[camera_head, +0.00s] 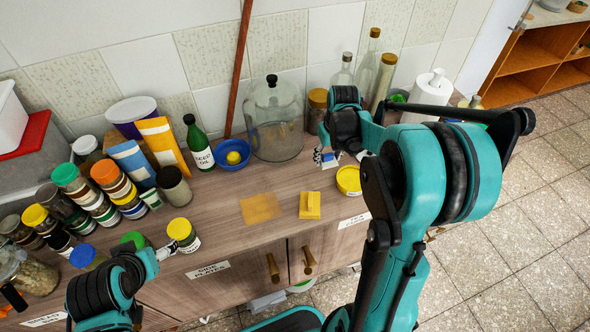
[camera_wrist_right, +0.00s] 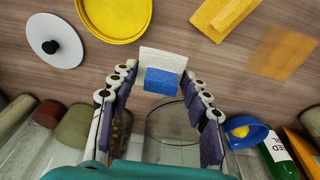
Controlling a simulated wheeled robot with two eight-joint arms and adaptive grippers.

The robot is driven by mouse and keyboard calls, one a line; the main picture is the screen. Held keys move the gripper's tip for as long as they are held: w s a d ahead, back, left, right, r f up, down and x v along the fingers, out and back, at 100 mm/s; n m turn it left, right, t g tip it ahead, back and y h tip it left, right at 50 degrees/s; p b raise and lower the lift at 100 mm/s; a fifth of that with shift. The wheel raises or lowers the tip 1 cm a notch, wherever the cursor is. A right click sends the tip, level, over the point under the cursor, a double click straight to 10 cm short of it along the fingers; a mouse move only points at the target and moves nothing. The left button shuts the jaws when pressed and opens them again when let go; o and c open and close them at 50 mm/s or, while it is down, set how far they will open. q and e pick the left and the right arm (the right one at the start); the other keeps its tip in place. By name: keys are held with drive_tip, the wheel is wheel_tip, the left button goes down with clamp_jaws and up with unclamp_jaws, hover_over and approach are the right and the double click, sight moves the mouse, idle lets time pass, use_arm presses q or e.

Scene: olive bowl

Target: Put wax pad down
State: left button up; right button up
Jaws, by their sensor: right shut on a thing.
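A small white and blue pad, which I take as the wax pad (camera_wrist_right: 163,68), sits between the fingertips of my right gripper (camera_wrist_right: 158,78). In the head view the right gripper (camera_head: 326,156) hangs over the worktop, behind the yellow round dish (camera_head: 348,181). The pad shows there only as a small pale and blue patch. I cannot tell whether it touches the wood. My left arm is at the lower left, near the worktop's front edge; its fingers are not clear.
A yellow block (camera_head: 310,205) and a flat orange sheet (camera_head: 260,208) lie left of the dish. A glass cloche (camera_head: 274,120), a blue bowl (camera_head: 232,154) and a green bottle (camera_head: 199,145) stand behind. Jars crowd the left. Bare wood (camera_head: 285,185) lies between bowl and block.

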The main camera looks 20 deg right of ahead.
drive_tip(key=b, duration=0.2)
hover_over(299, 171)
drive_tip(key=f, duration=0.5)
drive_tip(key=shift+s+f, duration=0.2)
drive_tip(key=shift+f, duration=0.15)
drive_tip(key=shift+f+b, duration=1)
drive_tip(key=shift+f, duration=0.95)
drive_tip(key=shift+f, duration=0.1)
drive_tip(key=o, duration=1.3)
